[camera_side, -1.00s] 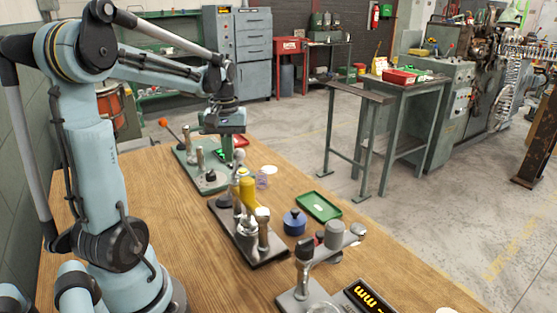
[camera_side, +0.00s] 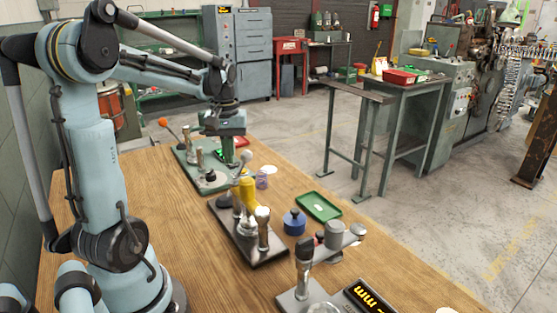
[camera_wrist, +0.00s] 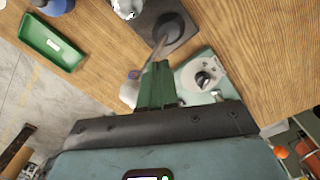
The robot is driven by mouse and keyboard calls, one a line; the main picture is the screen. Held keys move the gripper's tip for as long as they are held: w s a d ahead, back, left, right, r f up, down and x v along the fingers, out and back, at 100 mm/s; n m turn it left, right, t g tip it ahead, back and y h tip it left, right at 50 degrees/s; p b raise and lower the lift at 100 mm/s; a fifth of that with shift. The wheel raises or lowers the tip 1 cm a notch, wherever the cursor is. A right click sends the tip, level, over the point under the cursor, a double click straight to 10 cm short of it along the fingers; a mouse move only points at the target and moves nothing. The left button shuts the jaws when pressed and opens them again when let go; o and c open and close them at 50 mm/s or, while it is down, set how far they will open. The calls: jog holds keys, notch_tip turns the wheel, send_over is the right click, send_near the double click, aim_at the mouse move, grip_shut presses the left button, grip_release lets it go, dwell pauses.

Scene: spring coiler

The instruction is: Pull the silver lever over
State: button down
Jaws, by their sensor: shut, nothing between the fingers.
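My gripper (camera_side: 228,154) is over the far green fixture in the side view, just beyond the lever's ball. Its green fingers (camera_wrist: 158,82) are shut and empty in the wrist view. I cannot tell whether they touch the lever.
The green fixture (camera_side: 185,155) with an orange-tipped handle (camera_side: 163,122) lies under my gripper. The yellow cylinder (camera_side: 249,193), purple cup (camera_side: 262,180), blue pot (camera_side: 294,222) and green tray (camera_side: 319,206) stand nearby. A nearer fixture (camera_side: 304,250) has a swing arm. Wood at the left is clear.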

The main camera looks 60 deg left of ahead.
notch_tip(320, 180, up, 8)
jog(key=shift+f, duration=0.25)
dwell(0.5)
jog(key=shift+w, duration=0.1)
dwell(1.2)
